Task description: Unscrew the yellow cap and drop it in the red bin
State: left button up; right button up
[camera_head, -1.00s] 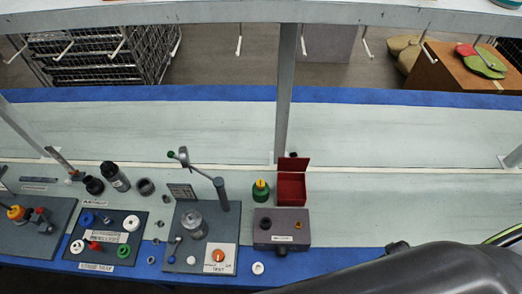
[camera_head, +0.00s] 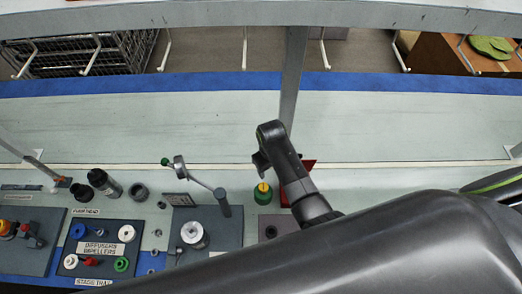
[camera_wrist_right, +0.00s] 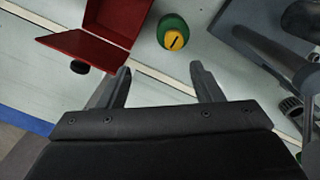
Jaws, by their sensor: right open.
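The yellow cap (camera_head: 263,187) sits on top of a green round body (camera_head: 263,199) standing upright on the bench. In the right wrist view the yellow cap (camera_wrist_right: 174,40) lies beyond the fingertips, roughly between their lines, with the green body (camera_wrist_right: 164,24) around it. The red bin (camera_head: 291,188) is just right of the green body, partly hidden behind my right arm; in the right wrist view the red bin (camera_wrist_right: 82,50) is at upper left. My right gripper (camera_wrist_right: 160,82) is open and empty, above and apart from the cap. In the head view the right gripper (camera_head: 260,163) appears over the bench behind the cap. My left gripper is out of view.
A grey fixture with a lever arm (camera_head: 222,203) stands left of the cap. Plates with small parts (camera_head: 103,246) and dark cylinders (camera_head: 104,184) are further left. An upright post (camera_head: 294,80) rises behind. The bench between post and left parts is clear.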

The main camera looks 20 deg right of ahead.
jog(key=a, duration=0.2)
jog(key=b, duration=0.5)
send_over(263, 186)
notch_tip(263, 186, down, 7)
jog(key=shift+s+r, duration=0.1)
jog(key=shift+r, duration=0.1)
notch_tip(263, 186, down, 10)
jog(key=b, duration=1.1)
jog(key=shift+r, duration=0.2)
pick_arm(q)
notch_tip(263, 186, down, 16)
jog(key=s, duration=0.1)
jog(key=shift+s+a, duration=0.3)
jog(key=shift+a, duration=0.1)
